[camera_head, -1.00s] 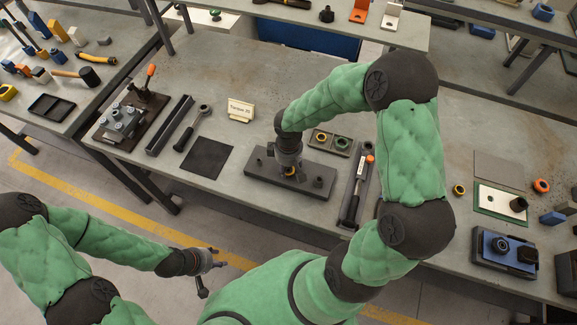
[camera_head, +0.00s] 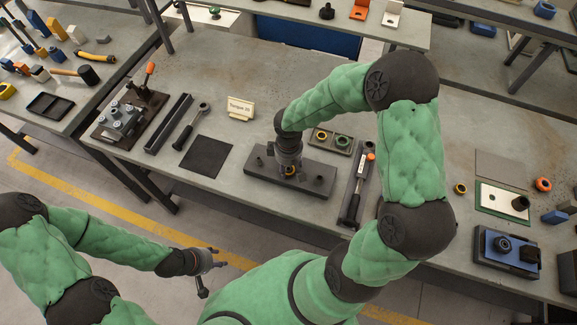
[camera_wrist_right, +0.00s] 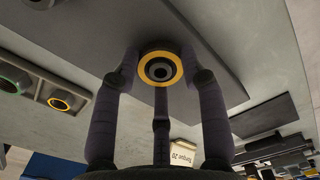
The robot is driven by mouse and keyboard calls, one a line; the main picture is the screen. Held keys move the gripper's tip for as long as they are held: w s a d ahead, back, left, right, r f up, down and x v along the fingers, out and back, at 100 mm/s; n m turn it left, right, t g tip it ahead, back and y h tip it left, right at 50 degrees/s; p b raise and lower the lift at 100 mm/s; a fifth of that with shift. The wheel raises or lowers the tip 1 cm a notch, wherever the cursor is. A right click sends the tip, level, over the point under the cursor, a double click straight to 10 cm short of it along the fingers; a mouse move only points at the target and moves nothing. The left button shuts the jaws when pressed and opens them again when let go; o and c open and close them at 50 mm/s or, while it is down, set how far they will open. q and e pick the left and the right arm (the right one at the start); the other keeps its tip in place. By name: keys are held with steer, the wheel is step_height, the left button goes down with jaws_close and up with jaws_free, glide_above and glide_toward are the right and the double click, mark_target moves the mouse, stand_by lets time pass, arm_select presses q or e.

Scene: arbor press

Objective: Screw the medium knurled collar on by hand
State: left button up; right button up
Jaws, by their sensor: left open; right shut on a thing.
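A yellow-ringed collar (camera_wrist_right: 160,68) with a dark centre sits between the fingers of my right gripper (camera_wrist_right: 160,82) in the right wrist view. In the head view my right gripper (camera_head: 289,168) points down at the middle of a dark base block (camera_head: 262,180), and a bit of the yellow collar (camera_head: 289,171) shows below it. The gripper is shut on the collar. The fingers hide much of it, and I cannot tell how far it is threaded. Short posts stand at the block's two sides. My left gripper (camera_head: 212,262) is open and empty, in front of the table.
A tray (camera_head: 331,150) behind the block holds a yellow-ringed collar (camera_head: 321,136) and a green one (camera_head: 342,141). An orange-ended tool (camera_head: 355,195) lies in a holder to the right. A black mat (camera_head: 206,157), a wrench (camera_head: 190,127) and a torque sign (camera_head: 240,108) are to the left.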

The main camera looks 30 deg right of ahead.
steer(key=o, duration=0.7)
steer(key=c, duration=0.7)
steer(key=shift+f, duration=0.1)
steer(key=shift+c, duration=0.3)
